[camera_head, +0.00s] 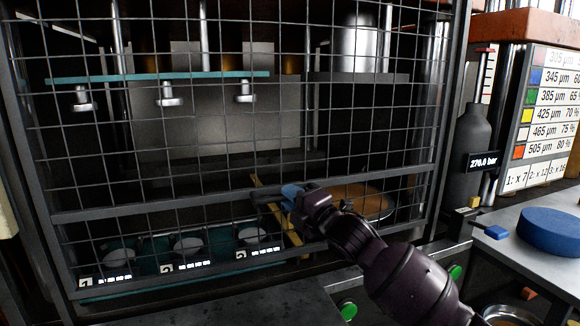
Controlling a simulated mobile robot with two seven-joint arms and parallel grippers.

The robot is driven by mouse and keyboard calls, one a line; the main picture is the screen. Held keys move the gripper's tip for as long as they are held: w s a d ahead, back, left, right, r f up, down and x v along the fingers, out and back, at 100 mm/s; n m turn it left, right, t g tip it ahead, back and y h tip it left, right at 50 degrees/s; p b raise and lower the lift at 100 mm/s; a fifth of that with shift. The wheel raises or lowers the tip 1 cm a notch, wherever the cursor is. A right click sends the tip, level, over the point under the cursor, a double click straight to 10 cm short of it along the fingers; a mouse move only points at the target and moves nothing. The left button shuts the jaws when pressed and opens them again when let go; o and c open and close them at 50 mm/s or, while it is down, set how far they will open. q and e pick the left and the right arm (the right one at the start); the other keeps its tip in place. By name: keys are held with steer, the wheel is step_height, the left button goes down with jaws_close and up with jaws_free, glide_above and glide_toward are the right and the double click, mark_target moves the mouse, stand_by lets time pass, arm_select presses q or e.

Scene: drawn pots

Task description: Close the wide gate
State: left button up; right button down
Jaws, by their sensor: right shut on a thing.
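The wide gate (150,206) is a dark metal frame with wire mesh. It spans most of the head view, in front of a machine with shelves. My right gripper (275,199) is at the gate's lower crossbar, right of the middle, and is shut on the gate there. The exact part in its jaws is hidden by the fingers. A blue piece shows at the jaws. Whether the gate's edges meet the surrounding frame cannot be told. My left gripper is not in view.
Behind the mesh are a teal shelf (150,77) with nozzles, grey discs (188,246) on a teal base and a round brown board (362,203). At right stand a dark bottle (473,140) and a blue disc (550,229) on a grey counter. Green buttons (348,310) sit below the gate.

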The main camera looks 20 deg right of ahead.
mark_target(277, 211)
step_height(277, 211, down, 5)
steer(key=shift+f+b, duration=0.15)
steer(key=shift+b, duration=0.3)
steer(key=shift+f, duration=0.6)
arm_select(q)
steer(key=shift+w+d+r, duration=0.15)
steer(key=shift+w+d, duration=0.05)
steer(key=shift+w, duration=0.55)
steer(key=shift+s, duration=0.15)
arm_select(e)
steer(key=shift+f, duration=0.15)
steer(key=c, duration=1.1)
jaws_free()
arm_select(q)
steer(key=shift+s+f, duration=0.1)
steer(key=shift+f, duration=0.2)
